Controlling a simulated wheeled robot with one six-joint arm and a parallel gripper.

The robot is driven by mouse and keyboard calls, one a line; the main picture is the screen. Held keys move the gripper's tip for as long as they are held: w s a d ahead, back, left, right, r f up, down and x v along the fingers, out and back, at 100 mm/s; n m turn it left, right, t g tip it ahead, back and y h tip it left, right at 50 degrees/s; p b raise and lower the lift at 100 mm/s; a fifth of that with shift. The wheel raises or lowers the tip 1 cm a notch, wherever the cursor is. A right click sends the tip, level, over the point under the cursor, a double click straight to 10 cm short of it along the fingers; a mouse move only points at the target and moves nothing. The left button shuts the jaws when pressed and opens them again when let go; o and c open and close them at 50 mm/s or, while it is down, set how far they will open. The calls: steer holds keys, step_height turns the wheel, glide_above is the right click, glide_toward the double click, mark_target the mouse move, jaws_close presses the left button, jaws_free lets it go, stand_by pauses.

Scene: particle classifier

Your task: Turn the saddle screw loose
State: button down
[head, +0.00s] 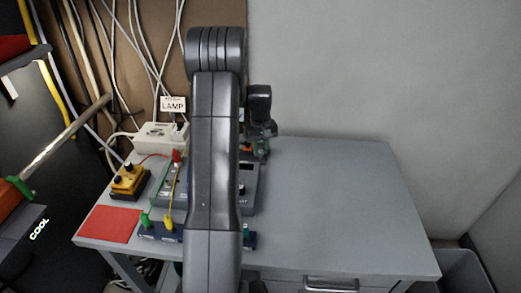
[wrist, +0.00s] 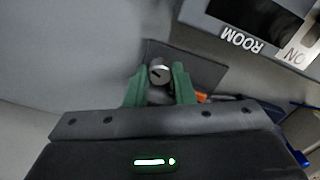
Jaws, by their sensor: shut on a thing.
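The saddle screw, a small round silver head with a dark slot (wrist: 159,74), shows in the wrist view between the two green fingertips of my gripper (wrist: 158,80). The fingers are closed on it from both sides. Behind it is a dark grey plate (wrist: 200,66). In the head view my gripper (head: 262,150) is at the back of the bench, just right of my arm. The screw cannot be made out there, and my arm hides much of the apparatus.
The grey bench top (head: 330,190) is clear on the right. At left are a white lamp box (head: 160,135), a yellow block (head: 130,181), a red mat (head: 109,224) and wires. A panel marked ROOM (wrist: 258,20) is close by in the wrist view.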

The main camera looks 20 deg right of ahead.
steer(key=n, duration=0.5)
steer(key=shift+n, duration=0.3)
steer(key=n, duration=0.6)
steer(key=shift+b, duration=0.35)
steer(key=n, duration=0.4)
steer(key=shift+r+n, duration=0.1)
steer(key=shift+n, duration=1.8)
steer(key=c, duration=1.5)
jaws_free()
